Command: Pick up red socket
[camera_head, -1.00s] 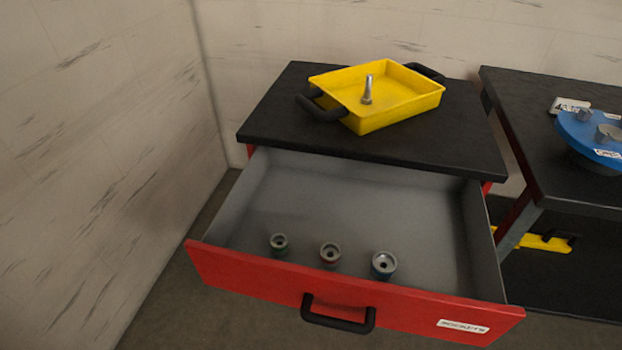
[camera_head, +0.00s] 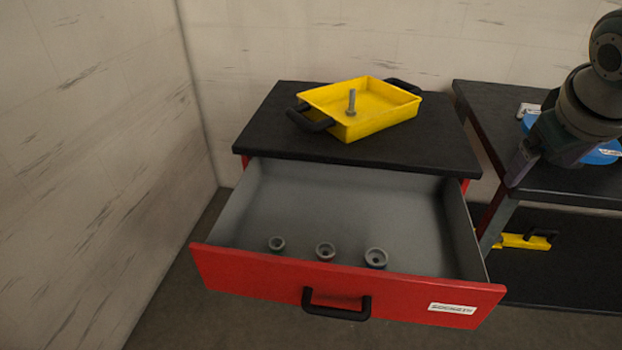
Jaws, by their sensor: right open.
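Three grey sockets stand in a row on the floor of the open drawer (camera_head: 300,200), close to its front wall. The middle socket (camera_head: 325,251) showed a reddish band a second ago, so I take it as the red socket; its lower part is now hidden by the drawer front. A smaller socket (camera_head: 277,244) stands to its left and a larger one (camera_head: 376,257) to its right. My right gripper (camera_head: 518,168) is open, above the right-hand table and well to the upper right of the sockets. My left gripper is not in view.
A yellow tray (camera_head: 385,121) with an upright bolt (camera_head: 351,102) sits on the black cabinet top (camera_head: 290,146). A blue object (camera_head: 603,154) is partly hidden behind my right arm. The drawer's red front (camera_head: 250,275) has a black handle. The drawer's middle is empty.

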